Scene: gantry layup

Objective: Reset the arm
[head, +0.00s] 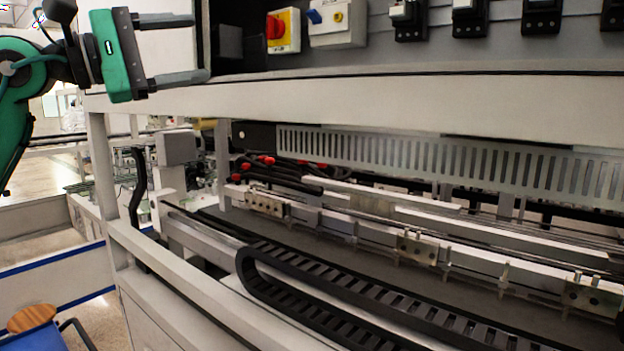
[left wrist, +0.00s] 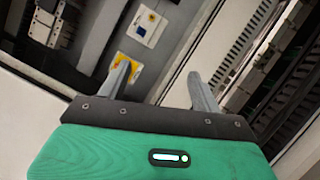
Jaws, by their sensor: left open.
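My left arm (head: 22,85), green and black, comes in at the upper left of the head view. Its left gripper (head: 200,48) points right, with its two grey fingers apart and nothing between them. It is beside the left end of the control panel, above the gantry rail. In the left wrist view the two fingers of the left gripper (left wrist: 160,80) also stand apart and empty, with the panel beyond them. My right gripper is in neither view.
A wooden-topped stool (head: 31,318) stands at the lower left.

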